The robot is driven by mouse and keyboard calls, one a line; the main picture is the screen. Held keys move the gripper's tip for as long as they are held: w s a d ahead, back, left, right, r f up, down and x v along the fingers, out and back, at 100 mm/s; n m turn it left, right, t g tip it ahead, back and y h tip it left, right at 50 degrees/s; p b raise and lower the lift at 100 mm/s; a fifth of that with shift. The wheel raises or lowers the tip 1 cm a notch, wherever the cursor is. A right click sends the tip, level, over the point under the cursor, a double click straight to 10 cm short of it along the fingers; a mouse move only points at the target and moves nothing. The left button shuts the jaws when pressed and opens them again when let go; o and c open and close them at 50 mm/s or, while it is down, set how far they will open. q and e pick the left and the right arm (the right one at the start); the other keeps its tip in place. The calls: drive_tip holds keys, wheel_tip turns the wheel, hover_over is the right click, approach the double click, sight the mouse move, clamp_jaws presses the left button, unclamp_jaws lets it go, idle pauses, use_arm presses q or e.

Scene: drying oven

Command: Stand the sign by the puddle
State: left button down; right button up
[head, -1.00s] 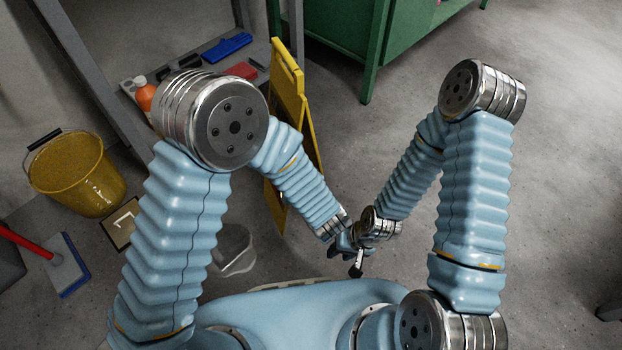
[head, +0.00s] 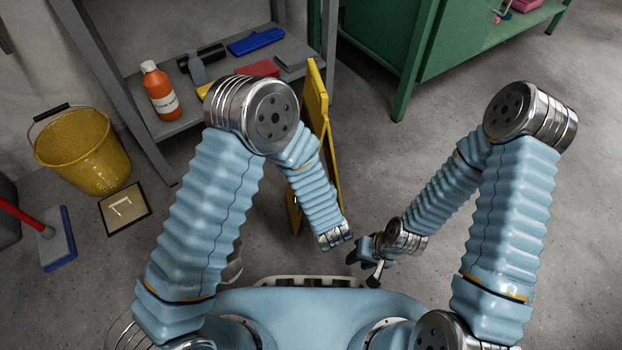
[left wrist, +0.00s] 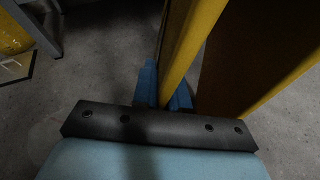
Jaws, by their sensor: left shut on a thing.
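The yellow folding sign (head: 318,105) is upright behind my left forearm in the head view, partly hidden by it. In the left wrist view its yellow edge (left wrist: 192,48) and dark panel rise between the blue fingers. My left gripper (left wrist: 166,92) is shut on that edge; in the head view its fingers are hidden. My right gripper (head: 365,264) is in front of my body, apart from the sign, with its dark fingers spread and empty. A pale glossy patch (head: 233,268) on the floor shows beside my left arm, mostly covered; I cannot tell whether it is the puddle.
A grey shelf (head: 190,118) holds an orange bottle (head: 161,92). A green cabinet (head: 415,45) stands behind. Floor at right is clear.

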use_arm(q)
drive_tip(key=shift+w+f, duration=0.1)
drive_tip(key=shift+f, duration=0.25)
drive_tip(key=shift+r, duration=0.15)
use_arm(e)
drive_tip(key=shift+f, duration=0.3)
use_arm(q)
drive_tip(key=shift+f, duration=0.25)
drive_tip(key=c, duration=1.1)
unclamp_jaws()
drive_tip(key=shift+c, duration=0.2)
